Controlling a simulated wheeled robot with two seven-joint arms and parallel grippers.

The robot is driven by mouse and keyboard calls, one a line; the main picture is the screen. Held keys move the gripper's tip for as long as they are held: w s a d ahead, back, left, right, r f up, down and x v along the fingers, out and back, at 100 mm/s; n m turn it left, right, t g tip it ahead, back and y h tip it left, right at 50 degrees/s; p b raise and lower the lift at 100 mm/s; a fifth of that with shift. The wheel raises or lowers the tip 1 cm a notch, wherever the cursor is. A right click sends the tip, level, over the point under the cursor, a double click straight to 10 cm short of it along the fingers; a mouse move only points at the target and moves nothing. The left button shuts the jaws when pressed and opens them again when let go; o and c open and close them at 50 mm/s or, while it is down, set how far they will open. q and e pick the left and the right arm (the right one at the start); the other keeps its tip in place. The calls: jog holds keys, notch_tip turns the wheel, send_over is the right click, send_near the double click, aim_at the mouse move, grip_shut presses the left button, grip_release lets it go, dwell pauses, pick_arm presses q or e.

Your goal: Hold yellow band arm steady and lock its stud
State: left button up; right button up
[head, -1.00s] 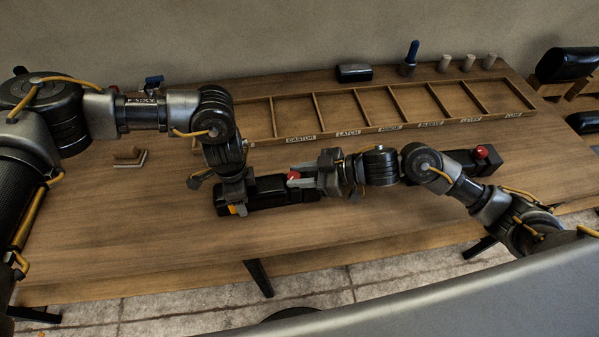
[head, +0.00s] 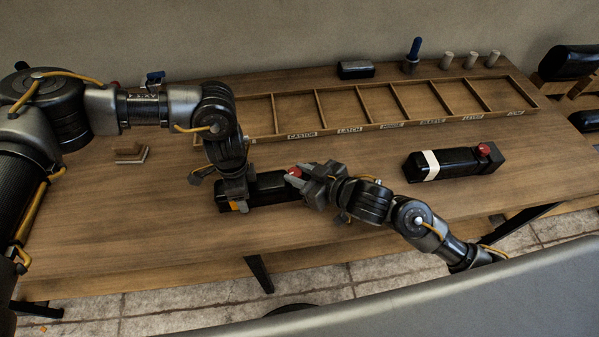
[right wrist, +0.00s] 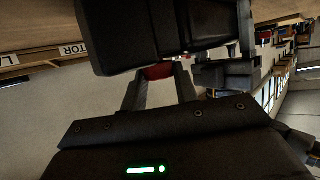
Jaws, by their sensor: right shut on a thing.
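The yellow band arm (head: 268,187) is a black padded block lying on the bench, its yellow band (head: 238,206) partly covered at its left end. My left gripper (head: 235,195) is down over that end; whether its jaws press on the block is hidden. A red stud (head: 296,172) sits at the block's right end and also shows in the right wrist view (right wrist: 157,72). My right gripper (head: 298,176) reaches in from the right, its fingers shut on the stud. In the right wrist view the fingers (right wrist: 160,90) meet the stud beside the dark block (right wrist: 140,35).
A second black block with a white band (head: 432,165) and a red stud lies on the right. A divided, labelled wooden tray (head: 365,125) lies behind. A black box, a blue-handled tool (head: 413,55) and several pegs stand at the back. The front bench is clear.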

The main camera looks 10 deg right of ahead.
dwell(0.3)
jog(key=o, duration=1)
jog(key=shift+s+d, duration=0.1)
jog(key=v, duration=0.7)
jog(key=shift+s+d, duration=0.1)
jog(key=shift+r, duration=0.1)
